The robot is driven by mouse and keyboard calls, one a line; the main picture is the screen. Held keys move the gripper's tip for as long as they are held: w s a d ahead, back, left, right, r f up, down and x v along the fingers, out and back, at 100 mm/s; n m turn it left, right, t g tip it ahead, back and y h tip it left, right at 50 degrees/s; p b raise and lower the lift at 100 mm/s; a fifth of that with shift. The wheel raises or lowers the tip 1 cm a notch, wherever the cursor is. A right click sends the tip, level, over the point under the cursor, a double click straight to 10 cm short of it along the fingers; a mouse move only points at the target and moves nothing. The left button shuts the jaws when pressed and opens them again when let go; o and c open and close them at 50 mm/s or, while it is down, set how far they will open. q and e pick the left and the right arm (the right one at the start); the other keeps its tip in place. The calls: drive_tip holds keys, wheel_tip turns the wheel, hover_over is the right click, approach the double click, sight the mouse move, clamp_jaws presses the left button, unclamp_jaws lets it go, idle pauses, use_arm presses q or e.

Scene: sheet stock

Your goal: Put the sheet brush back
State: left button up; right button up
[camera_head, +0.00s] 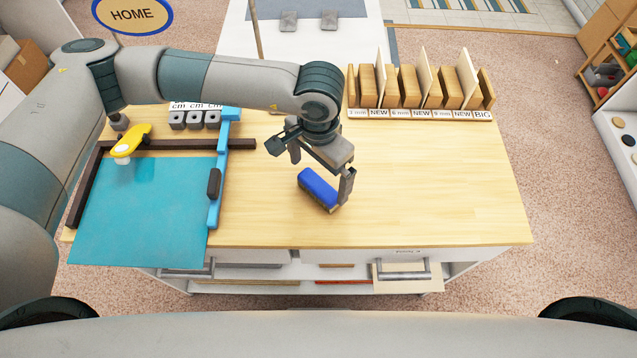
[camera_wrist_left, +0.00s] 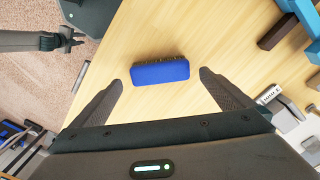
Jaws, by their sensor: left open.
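The sheet brush (camera_head: 319,188), a blue block with a narrow brown edge, lies on the wooden table near its front middle. My left gripper (camera_head: 318,176) is open just above it, pointing down. In the left wrist view the brush (camera_wrist_left: 160,72) shows between the two spread fingertips (camera_wrist_left: 160,80), with a gap on each side. I cannot tell how high the fingers are above the table. What looks like my right gripper (camera_wrist_left: 68,40) is at the upper left of the left wrist view, away from the brush; its jaws are unclear.
A teal sheet (camera_head: 150,205) lies at the left beside a blue rail (camera_head: 225,150) and dark bars. A yellow-handled tool (camera_head: 131,141) stands on it. A slotted wooden rack (camera_head: 420,113) with labels stands at the back right. The table's right front is clear.

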sight(319, 185)
use_arm(q)
wheel_tip(319, 185, up, 7)
drive_tip(key=b, duration=0.1)
drive_tip(key=shift+f+b, duration=0.15)
drive_tip(key=shift+b, duration=0.25)
idle(0.5)
